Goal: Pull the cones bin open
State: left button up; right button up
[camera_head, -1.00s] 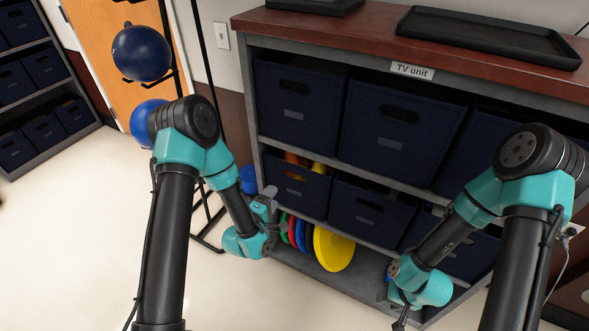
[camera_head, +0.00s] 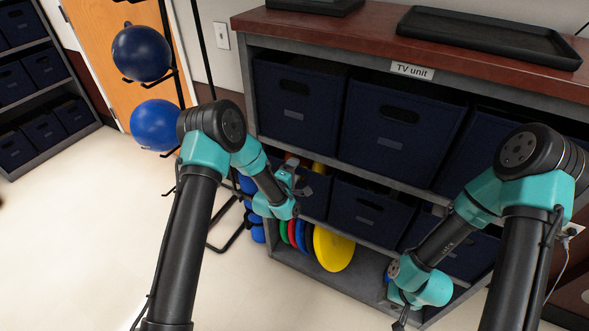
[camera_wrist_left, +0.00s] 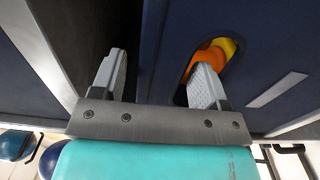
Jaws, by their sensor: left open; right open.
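The cones bin (camera_head: 316,194) is the dark blue bin at the left end of the lower shelf row, with orange and yellow cones (camera_head: 318,167) showing at its top. My left gripper (camera_head: 297,182) is open in front of it. In the left wrist view, one finger is at the bin's oval handle hole (camera_wrist_left: 228,62), where cones show through. The other finger is in front of the dark gap beyond the bin's rim (camera_wrist_left: 150,50). Contact cannot be told. My right gripper (camera_head: 401,322) is low at the bottom edge, away from the bin, its tips barely in view.
The shelf unit (camera_head: 255,110) holds other blue bins (camera_head: 298,105) above and beside. Coloured discs (camera_head: 333,248) stand on the bottom shelf. A rack with blue balls (camera_head: 141,53) stands left of the unit. The floor (camera_head: 70,220) at left is clear.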

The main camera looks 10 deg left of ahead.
pick_arm(q)
jog(key=shift+w+d, duration=0.15)
jog(key=shift+w, duration=0.3)
grip_shut()
dwell(0.4)
